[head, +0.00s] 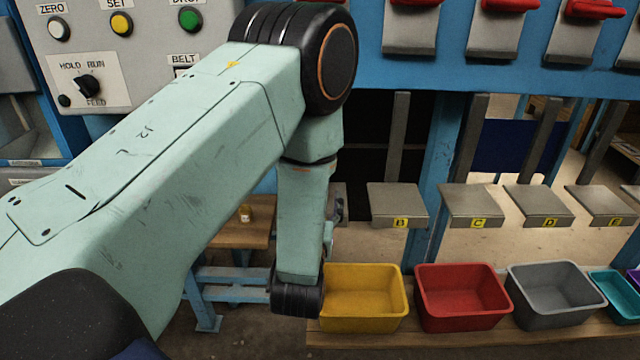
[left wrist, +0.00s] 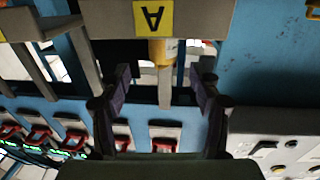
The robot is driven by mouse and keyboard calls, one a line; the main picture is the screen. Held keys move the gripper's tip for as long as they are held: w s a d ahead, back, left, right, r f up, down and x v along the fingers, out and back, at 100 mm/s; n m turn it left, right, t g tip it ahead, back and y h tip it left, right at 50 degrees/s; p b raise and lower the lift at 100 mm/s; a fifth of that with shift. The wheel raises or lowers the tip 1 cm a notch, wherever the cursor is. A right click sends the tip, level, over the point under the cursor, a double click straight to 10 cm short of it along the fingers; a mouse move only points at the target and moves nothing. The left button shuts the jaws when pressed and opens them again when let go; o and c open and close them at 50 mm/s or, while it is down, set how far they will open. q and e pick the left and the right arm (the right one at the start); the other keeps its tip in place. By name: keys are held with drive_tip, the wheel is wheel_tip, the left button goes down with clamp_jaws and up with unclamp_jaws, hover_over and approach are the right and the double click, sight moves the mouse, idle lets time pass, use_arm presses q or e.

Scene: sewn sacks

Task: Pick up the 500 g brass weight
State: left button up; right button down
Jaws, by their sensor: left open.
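In the left wrist view, which is upside down, a brass-coloured cylinder (left wrist: 163,52), seemingly the brass weight, stands on the grey pan marked A (left wrist: 200,18). Its size marking cannot be read. My left gripper (left wrist: 159,78) is open, with its two dark fingers apart. The cylinder shows between the fingertips in the picture, beyond them and not gripped. In the head view my left arm hides pan A and most of the gripper. My right gripper is in neither view.
Pans B (head: 397,203) and C (head: 470,204) stand to the right. Below them are yellow (head: 365,308), red (head: 462,312) and grey (head: 553,308) bins. A button panel (head: 112,60) is at upper left.

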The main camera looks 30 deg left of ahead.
use_arm(q)
drive_tip(key=shift+w+r, duration=0.25)
drive_tip(key=shift+w, duration=0.1)
drive_tip(key=shift+w+a+r, duration=0.1)
drive_tip(key=shift+w+a, duration=0.25)
drive_tip(key=shift+a, duration=0.2)
drive_tip(key=w, duration=0.1)
drive_tip(key=w+a, duration=0.1)
drive_tip(key=w+a+f, duration=0.1)
drive_tip(key=shift+w, duration=0.4)
drive_tip(key=shift+w+a+r, duration=0.1)
drive_tip(key=shift+w, duration=0.35)
drive_tip(key=shift+s+a+r, duration=0.1)
drive_tip(key=shift+s, duration=0.15)
drive_tip(key=shift+w+f, duration=0.2)
drive_tip(key=shift+w, duration=0.15)
drive_tip(key=c, duration=0.3)
drive_tip(key=shift+s+r, duration=0.2)
drive_tip(key=shift+s, duration=0.05)
drive_tip(key=c, duration=0.6)
drive_tip(key=shift+w+f, duration=0.1)
drive_tip(key=shift+w, duration=0.1)
clamp_jaws()
